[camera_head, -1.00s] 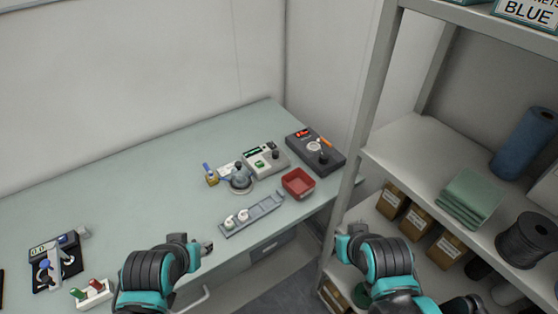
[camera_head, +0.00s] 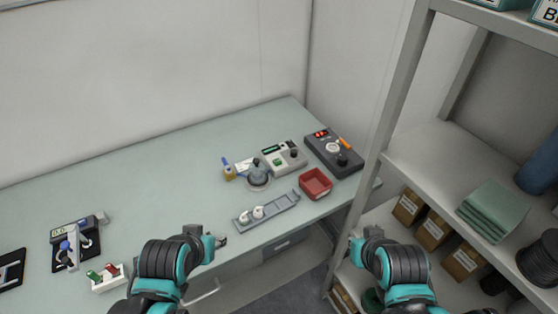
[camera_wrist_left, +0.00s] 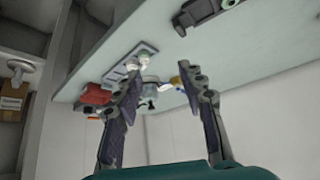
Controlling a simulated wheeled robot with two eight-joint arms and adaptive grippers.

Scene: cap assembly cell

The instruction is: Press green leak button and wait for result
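A light grey tester (camera_head: 285,157) with a dark knob, a small display and a small green spot that looks like the green button (camera_head: 278,161) stands at the back right of the bench. No result can be read on its display. My left gripper (camera_head: 222,240) is over the bench's front edge, well short of the tester. In the left wrist view its fingers (camera_wrist_left: 162,80) are apart with nothing between them. My right arm (camera_head: 390,260) is in front of the shelf rack; its fingers cannot be made out.
A dark box with a red display (camera_head: 334,152) stands right of the tester. A red bin (camera_head: 315,184), a grey tray with white parts (camera_head: 265,212) and a round fixture (camera_head: 258,176) are in front. The shelf rack (camera_head: 398,130) stands at right. The bench's left-middle is clear.

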